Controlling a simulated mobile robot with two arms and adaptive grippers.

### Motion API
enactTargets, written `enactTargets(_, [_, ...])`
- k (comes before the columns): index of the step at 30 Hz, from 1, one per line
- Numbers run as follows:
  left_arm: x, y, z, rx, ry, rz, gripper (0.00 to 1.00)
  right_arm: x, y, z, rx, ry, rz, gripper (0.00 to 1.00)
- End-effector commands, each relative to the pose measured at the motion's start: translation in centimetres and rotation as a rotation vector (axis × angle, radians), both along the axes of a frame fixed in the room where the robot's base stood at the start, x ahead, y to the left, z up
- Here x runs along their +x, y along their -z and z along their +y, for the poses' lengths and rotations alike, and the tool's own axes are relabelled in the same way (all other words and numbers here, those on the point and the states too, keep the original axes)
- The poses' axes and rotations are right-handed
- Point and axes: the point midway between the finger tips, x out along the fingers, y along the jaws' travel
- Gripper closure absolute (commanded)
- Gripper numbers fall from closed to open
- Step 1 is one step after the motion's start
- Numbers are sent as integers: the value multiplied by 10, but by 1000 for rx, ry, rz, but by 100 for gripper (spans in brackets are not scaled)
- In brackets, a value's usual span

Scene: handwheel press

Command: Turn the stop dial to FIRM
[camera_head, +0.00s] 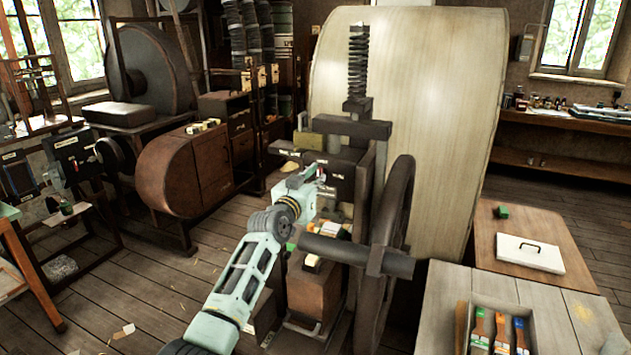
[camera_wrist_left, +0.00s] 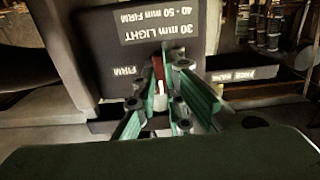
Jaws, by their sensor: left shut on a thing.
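The press (camera_head: 348,130) stands in the middle of the head view, with a dark plate across its front. My left gripper (camera_head: 318,177) is at this front, and the stop dial is mostly hidden by it. In the left wrist view, the stop dial's red and white knob (camera_wrist_left: 159,85) sits between the green fingers of my left gripper (camera_wrist_left: 163,105), which is shut on it. Behind the knob, a dark panel (camera_wrist_left: 110,45) carries upside-down lettering, "30 mm LIGHT, 40-50 mm FIRM". A separate FIRM label (camera_wrist_left: 124,71) is beside the knob. My right gripper is not in view.
A large handwheel (camera_head: 397,205) stands right of my left gripper, with a thick grey bar (camera_head: 345,250) below it. A tray with colored-handled tools (camera_head: 468,335) lies on the bench at lower right. Open floor shows at left.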

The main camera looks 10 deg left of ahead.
Motion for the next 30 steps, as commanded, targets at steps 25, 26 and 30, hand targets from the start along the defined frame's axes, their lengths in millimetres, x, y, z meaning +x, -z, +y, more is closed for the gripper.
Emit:
enactTargets(25, [0,3,1,288,-1,-56,100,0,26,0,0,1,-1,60])
enactTargets(26, [0,3,1,317,-1,-62,100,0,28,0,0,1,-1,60])
enactTargets(30, [0,2,1,448,-1,-87,100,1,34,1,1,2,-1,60])
